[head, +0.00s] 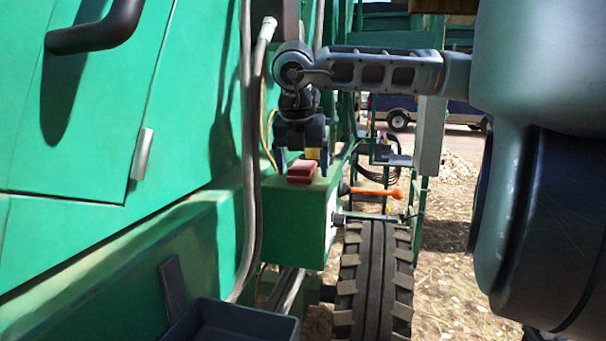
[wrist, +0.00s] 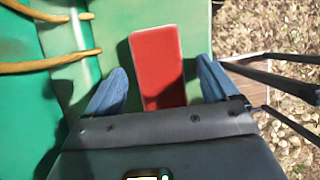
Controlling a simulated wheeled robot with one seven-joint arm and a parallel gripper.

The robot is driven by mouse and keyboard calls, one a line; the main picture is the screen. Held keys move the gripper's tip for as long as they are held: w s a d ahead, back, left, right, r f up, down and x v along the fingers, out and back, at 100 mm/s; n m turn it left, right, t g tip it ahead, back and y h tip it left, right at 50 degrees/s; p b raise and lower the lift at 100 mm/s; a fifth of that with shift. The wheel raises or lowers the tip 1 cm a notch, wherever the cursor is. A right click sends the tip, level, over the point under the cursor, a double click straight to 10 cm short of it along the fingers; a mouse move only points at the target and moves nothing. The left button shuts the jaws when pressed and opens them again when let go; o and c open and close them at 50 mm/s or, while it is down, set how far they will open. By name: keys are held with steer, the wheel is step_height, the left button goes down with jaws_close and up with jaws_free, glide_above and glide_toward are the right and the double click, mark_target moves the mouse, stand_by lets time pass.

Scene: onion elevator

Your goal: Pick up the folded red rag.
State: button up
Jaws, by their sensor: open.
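The folded red rag (head: 301,171) lies flat on top of a green box (head: 290,222) beside the machine's green side. In the wrist view the rag (wrist: 157,66) is a red rectangle between my two fingers, with its near end close to the gripper body. My gripper (head: 305,160) points down at the rag from just above. In the wrist view my gripper (wrist: 165,88) is open, with one blue fingertip on each side of the rag and a gap on both sides. Whether the fingertips reach down to the box top cannot be told.
A grey hose (head: 251,150) runs down just left of the box. Tan cables (wrist: 50,63) show left of the rag in the wrist view. An orange-handled lever (head: 375,191) sticks out at the right, above a black tyre (head: 375,285). A dark tray (head: 232,322) is at the bottom.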

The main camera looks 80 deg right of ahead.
steer(key=shift+f, duration=0.1)
steer(key=c, duration=1.1)
steer(key=shift+r+p, duration=0.3)
steer(key=shift+p, duration=0.4)
steer(key=shift+c, duration=0.2)
